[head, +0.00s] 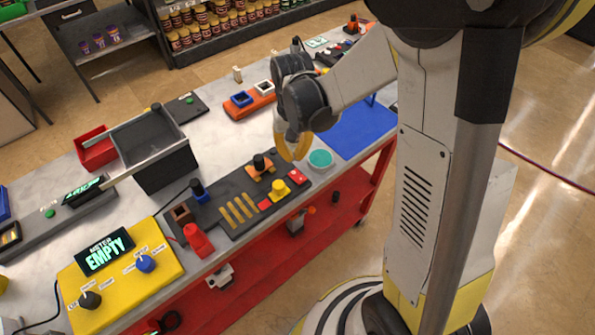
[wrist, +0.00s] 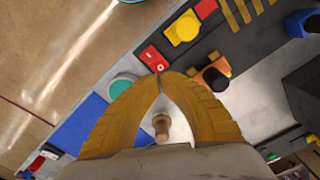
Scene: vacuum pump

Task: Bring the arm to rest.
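My gripper (head: 292,150) has yellow-orange fingers and hangs over the white bench top, beside the teal round dish (head: 320,159) and the dark panel (head: 235,226). In the wrist view its fingertips (wrist: 161,75) meet at the tips, so it is shut. A small tan knob-like piece (wrist: 161,127) shows through the gap behind the tips; it looks apart from the fingers, on the white surface. My arm is bent, with the forearm reaching left from the column.
A blue mat (head: 360,128) lies right of the gripper. The panel carries a red switch (head: 298,176) and a yellow knob (head: 281,190). An orange block (head: 250,101) is behind left. A yellow meter box reading EMPTY (head: 120,265) and a dark bin (head: 160,160) stand left.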

